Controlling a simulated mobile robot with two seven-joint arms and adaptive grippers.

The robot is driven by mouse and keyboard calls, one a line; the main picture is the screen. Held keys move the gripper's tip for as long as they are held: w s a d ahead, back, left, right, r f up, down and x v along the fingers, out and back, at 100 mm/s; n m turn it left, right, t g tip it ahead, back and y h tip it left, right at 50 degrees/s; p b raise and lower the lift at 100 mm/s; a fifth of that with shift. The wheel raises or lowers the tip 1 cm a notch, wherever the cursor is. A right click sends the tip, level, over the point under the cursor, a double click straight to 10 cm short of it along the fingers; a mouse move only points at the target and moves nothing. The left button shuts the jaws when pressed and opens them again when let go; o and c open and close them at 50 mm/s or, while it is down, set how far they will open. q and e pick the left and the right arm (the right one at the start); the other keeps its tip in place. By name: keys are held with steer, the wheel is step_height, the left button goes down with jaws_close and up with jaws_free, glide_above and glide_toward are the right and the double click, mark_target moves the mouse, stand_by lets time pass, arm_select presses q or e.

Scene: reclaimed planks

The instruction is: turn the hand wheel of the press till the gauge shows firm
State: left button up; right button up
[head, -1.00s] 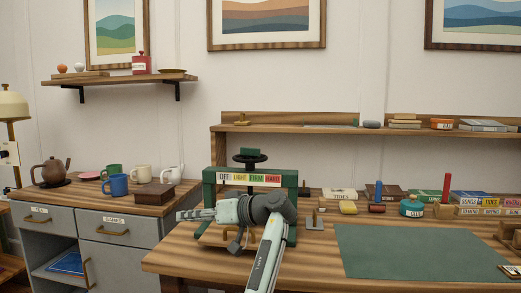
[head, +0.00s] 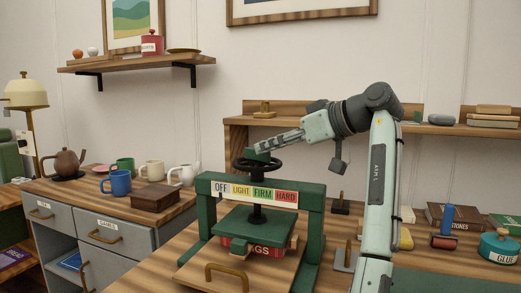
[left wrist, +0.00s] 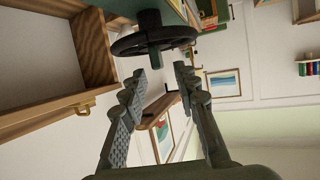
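The green press (head: 203,210) stands on the plank bench. Its black hand wheel (head: 247,167) is on top of the screw. The gauge strip (head: 256,193) reads OFF, LIGHT, FIRM, HARD; I cannot make out a pointer on it. Under the green press plate (head: 250,221) lies a red labelled item (head: 236,243). My left gripper (head: 259,149) is at the height of the wheel's top, coming in from the right. In the left wrist view its fingers (left wrist: 162,72) are apart and empty, with the wheel (left wrist: 125,43) just beyond the tips. My right gripper is not in view.
A drawer cabinet (head: 95,215) at left carries mugs, teapots and a wooden box (head: 155,198). A wall shelf (head: 135,63) hangs above it. Right of the press stand small posts, a blue glue pot (head: 499,247) and books. A back shelf (head: 460,129) runs behind.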

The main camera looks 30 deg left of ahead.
arm_select(q)
steer(key=x, duration=0.5)
steer(key=shift+w, duration=0.1)
jaws_close()
